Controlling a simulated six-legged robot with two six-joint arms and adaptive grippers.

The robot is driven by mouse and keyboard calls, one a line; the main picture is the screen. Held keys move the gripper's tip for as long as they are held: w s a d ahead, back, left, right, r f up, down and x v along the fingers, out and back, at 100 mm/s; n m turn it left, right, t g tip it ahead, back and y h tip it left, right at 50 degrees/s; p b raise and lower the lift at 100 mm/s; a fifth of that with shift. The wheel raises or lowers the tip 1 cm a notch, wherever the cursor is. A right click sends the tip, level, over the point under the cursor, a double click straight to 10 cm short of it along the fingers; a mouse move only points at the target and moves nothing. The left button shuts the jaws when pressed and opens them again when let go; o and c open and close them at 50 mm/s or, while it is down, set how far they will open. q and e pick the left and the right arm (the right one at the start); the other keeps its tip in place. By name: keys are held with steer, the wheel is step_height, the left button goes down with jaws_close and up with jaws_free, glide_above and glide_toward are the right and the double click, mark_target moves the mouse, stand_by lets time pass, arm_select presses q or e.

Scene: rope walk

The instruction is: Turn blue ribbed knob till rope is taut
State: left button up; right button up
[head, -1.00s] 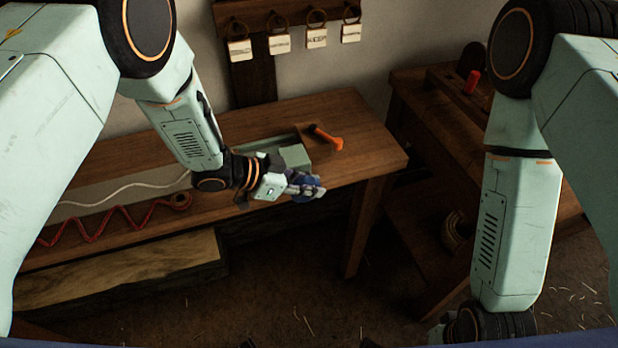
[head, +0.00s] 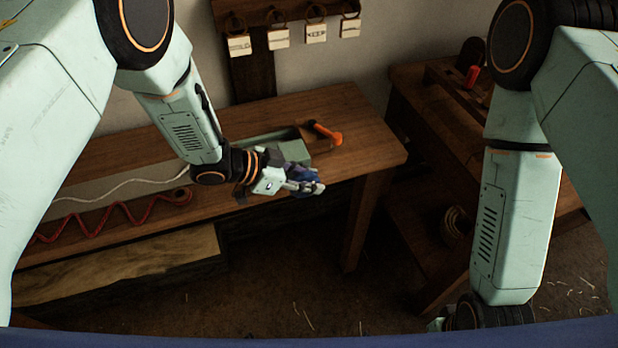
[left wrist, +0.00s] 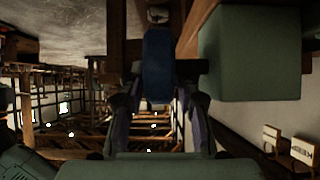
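The blue ribbed knob (head: 304,174) is at the front of a green box (head: 296,151) on the wooden bench. My left gripper (head: 303,187) is at the knob. In the left wrist view the knob (left wrist: 158,65) stands between the two fingers (left wrist: 160,100), with dark pads against both its sides; its ribs are too dark to make out. The green box (left wrist: 250,55) fills the upper right there. A white rope (head: 120,186) lies in loose curves on a pale strip, its right end hidden behind my left arm.
A red zigzag cord (head: 110,216) lies on the bench (head: 365,145). Tags (head: 278,39) hang on the wall. A second bench (head: 420,95) with a red object (head: 472,76) is at right.

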arm_select(q)
steer(key=v, duration=1.1)
steer(key=shift+a+r, duration=0.2)
steer(key=shift+a, duration=0.15)
steer(key=shift+s, duration=0.1)
